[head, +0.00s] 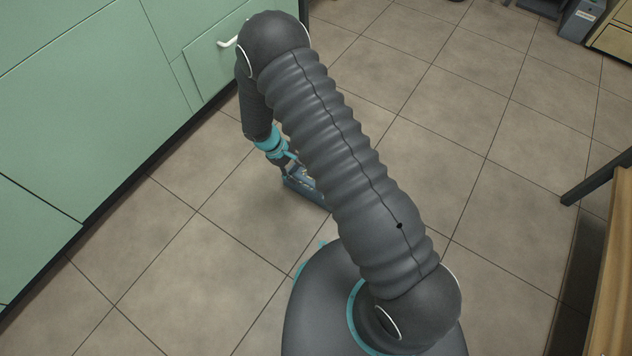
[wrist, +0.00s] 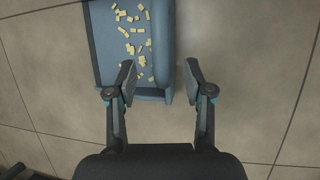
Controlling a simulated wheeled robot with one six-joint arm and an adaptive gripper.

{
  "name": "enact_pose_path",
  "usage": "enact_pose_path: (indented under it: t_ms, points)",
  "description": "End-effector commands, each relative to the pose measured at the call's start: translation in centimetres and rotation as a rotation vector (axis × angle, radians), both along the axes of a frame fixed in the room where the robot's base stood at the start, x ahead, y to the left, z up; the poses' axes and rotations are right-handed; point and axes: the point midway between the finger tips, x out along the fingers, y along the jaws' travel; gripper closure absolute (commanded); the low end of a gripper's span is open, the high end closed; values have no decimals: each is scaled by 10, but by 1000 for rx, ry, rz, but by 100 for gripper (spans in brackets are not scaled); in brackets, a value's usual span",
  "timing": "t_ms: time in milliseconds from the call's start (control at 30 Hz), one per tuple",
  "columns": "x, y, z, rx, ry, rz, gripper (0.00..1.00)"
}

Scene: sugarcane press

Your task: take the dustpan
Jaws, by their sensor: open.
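The dustpan (wrist: 107,50) is blue-grey and lies on the tiled floor, with several small pale yellow bits (wrist: 133,30) in its pan. In the head view the dustpan (head: 306,192) is partly hidden behind my arm. My gripper (wrist: 160,80) is open, with its fingertips on either side of the dustpan's raised right edge in the wrist view. I cannot tell whether the fingers touch it. In the head view my gripper (head: 287,165) points down close to the dustpan.
Green cabinets (head: 110,90) with a white handle (head: 228,42) stand along the left. A wooden-edged table (head: 610,270) is at the right. A grey bin (head: 580,20) stands at the far right. The tiled floor (head: 480,120) between is mostly clear.

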Motion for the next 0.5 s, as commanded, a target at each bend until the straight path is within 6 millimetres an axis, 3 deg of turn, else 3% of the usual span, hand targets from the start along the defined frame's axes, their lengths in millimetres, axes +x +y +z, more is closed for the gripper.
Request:
enact_pose_path:
  t_ms: [167,500]
  points:
    - [-1,-4,-9,-2,2,-2,48]
    - [-4,-20,-47,0,1,-1,48]
